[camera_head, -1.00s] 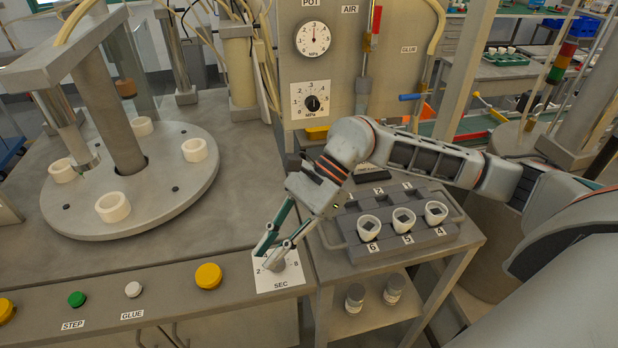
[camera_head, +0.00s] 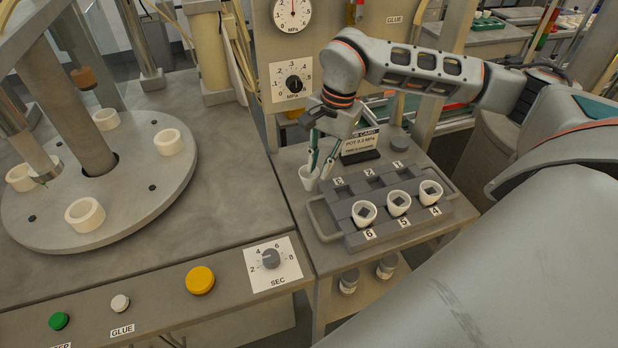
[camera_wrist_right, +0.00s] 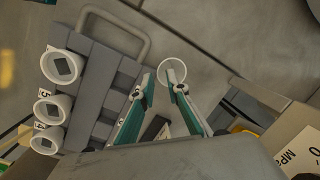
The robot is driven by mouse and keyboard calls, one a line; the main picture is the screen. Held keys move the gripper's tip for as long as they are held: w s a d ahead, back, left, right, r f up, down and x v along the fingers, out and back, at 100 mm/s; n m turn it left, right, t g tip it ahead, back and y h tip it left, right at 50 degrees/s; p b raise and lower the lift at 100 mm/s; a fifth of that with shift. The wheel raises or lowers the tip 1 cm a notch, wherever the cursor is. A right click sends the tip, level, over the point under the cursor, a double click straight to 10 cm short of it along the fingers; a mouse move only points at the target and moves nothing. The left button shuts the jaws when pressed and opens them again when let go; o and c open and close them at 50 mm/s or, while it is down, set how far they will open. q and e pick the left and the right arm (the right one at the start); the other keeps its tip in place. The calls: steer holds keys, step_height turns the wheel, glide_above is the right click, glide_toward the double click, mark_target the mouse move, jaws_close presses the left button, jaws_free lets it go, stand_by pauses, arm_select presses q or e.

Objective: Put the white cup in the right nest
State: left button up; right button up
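A small white cup (camera_head: 309,178) stands on the side table just left of the tray; it also shows in the right wrist view (camera_wrist_right: 172,70). My right gripper (camera_head: 318,168) is directly at this cup, its fingers pointing down. In the right wrist view my right gripper (camera_wrist_right: 161,86) has its fingers apart, with one fingertip overlapping the cup's rim; I cannot tell whether they touch. White ring-shaped nests (camera_head: 170,142) sit around the round turntable (camera_head: 135,205) at left. My left gripper is out of view.
The grey tray (camera_head: 350,243) has numbered places; three white cups with dark squares (camera_head: 398,201) stand in 6, 5 and 4. A job card (camera_head: 361,143) stands behind it. The SEC dial (camera_head: 271,258) and buttons line the front edge.

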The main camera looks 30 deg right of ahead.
steer(key=shift+w+a+f, duration=0.1)
steer(key=shift+f, duration=0.5)
steer(key=shift+w+a+f, duration=0.1)
steer(key=shift+f, duration=0.5)
jaws_close()
steer(key=shift+r, duration=0.15)
